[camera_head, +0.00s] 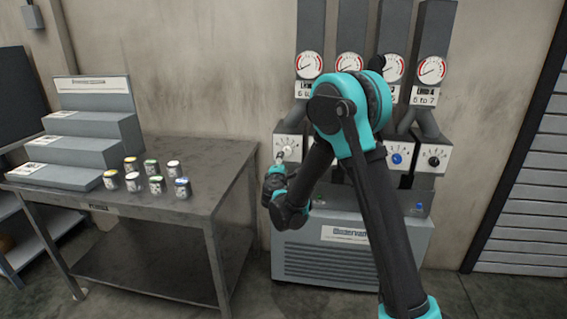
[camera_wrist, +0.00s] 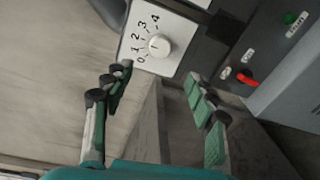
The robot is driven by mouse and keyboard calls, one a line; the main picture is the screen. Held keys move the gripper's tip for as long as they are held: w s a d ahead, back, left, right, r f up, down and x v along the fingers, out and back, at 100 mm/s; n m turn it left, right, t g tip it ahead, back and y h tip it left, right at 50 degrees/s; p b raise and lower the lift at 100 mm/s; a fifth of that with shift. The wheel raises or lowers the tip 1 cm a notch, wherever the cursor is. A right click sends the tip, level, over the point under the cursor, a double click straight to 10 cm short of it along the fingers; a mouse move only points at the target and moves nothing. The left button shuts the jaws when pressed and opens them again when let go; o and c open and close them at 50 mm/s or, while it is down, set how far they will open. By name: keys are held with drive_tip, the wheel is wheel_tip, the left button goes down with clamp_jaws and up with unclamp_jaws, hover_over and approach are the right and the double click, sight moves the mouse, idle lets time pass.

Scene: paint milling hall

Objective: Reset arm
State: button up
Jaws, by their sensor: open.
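My arm reaches forward in the head view, toward the left end of the machine. My gripper (camera_wrist: 160,95) is open and empty in the wrist view, with its two fingers wide apart. Ahead of it is a white dial knob (camera_wrist: 158,45) on a pale panel marked 0 to 4. The knob also shows in the head view (camera_head: 287,151), just above the gripper. In the wrist view the fingers are apart from the knob. The gripper's fingertips are too small to make out clearly in the head view.
The machine (camera_head: 340,262) has several gauges (camera_head: 433,69), a blue knob (camera_head: 397,159) and a black knob (camera_head: 434,158). A red switch (camera_wrist: 247,79) and green button (camera_wrist: 290,18) are near the gripper. The table (camera_head: 190,225) at left holds several small cans (camera_head: 155,185) and a stepped rack (camera_head: 75,150).

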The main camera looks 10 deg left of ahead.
drive_tip(key=s+d+f+m+g+h, duration=0.15)
drive_tip(key=s+d+m+g, duration=0.4)
drive_tip(key=d, duration=0.85)
drive_tip(key=s+d+f+m+g+h, duration=0.1)
drive_tip(key=s+d+m+g+h, duration=0.15)
drive_tip(key=s+d+m, duration=0.9)
drive_tip(key=s+d+f+m+g+y, duration=0.1)
drive_tip(key=s+d+f, duration=0.1)
drive_tip(key=s, duration=0.5)
drive_tip(key=s+d+f+m+g+y, duration=0.1)
drive_tip(key=s+d+f+g, duration=0.1)
drive_tip(key=s, duration=0.5)
drive_tip(key=s+d+f+m+g+y, duration=0.1)
drive_tip(key=s+d+f, duration=0.2)
drive_tip(key=s, duration=0.5)
drive_tip(key=shift+d+f+g+y, duration=0.15)
drive_tip(key=shift+f+g+y, duration=0.25)
drive_tip(key=shift+f, duration=0.4)
